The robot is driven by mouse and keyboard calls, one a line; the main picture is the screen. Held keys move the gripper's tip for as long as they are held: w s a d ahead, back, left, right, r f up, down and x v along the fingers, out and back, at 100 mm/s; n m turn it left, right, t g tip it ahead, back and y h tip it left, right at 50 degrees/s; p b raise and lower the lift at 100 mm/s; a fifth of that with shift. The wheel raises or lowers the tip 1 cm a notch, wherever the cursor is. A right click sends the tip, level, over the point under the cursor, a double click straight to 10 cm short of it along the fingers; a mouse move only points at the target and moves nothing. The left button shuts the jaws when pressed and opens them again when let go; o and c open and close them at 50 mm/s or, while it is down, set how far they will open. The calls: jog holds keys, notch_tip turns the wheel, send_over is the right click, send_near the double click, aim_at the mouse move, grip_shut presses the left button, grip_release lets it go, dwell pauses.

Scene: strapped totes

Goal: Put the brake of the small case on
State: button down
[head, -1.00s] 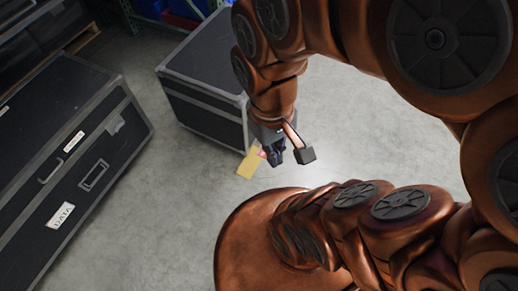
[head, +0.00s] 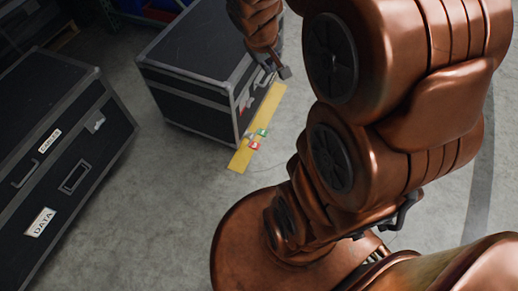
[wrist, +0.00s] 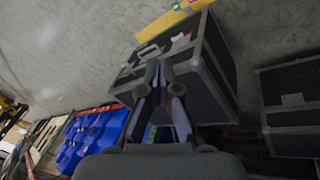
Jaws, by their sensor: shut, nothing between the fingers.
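The small case (head: 190,75) is black with metal edges and stands in the middle left of the head view. A green tab (head: 262,132) and a red tab (head: 255,146) sit low by its near corner, over a yellow floor strip; how they join the case is too small to tell. My gripper (head: 276,70) is by the case's right side, farther back than the tabs, shut and empty. In the wrist view the shut fingers (wrist: 160,76) overlap the case (wrist: 208,75), which has a handle (wrist: 150,50) on its face. The green tab (wrist: 176,6) shows at the top edge.
A large black case (head: 60,160) labelled DATA and CABLES stands at the left. The yellow strip (head: 240,160) runs along the small case's right side. Blue bins (wrist: 90,135) lie beyond in the wrist view. The grey floor between the cases is free.

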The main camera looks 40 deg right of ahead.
jog(key=w+d+f+n+t+h+b, duration=0.1)
jog(key=w+d+f+t+b, duration=0.2)
jog(key=w+d+f+b, duration=0.85)
jog(key=w+d+f+n+t+y+b, duration=0.1)
jog(key=w+d+f, duration=0.35)
jog(key=f, duration=0.45)
jog(key=w+d+f+n+t+y+b, duration=0.15)
jog(key=w+d+f, duration=0.3)
jog(key=f, duration=0.45)
notch_tip(320, 180, down, 20)
jog(key=s+d+n+t+y+b, duration=0.1)
jog(key=s+d+t+y+b, duration=0.2)
jog(key=b, duration=0.5)
jog(key=s+a+f+t+y+b, duration=0.1)
jog(key=s+a+f+y+b, duration=0.2)
jog(key=f, duration=0.4)
jog(key=s+a+f+t+y+b, duration=0.1)
jog(key=s+a+f+y+b, duration=0.3)
jog(key=s+a+f, duration=0.2)
notch_tip(320, 180, down, 2)
jog(key=shift+s+f+n, duration=0.1)
jog(key=shift+s+n, duration=0.15)
jog(key=shift+n, duration=0.1)
jog(key=shift+y+b, duration=0.25)
jog(key=shift+b, duration=0.05)
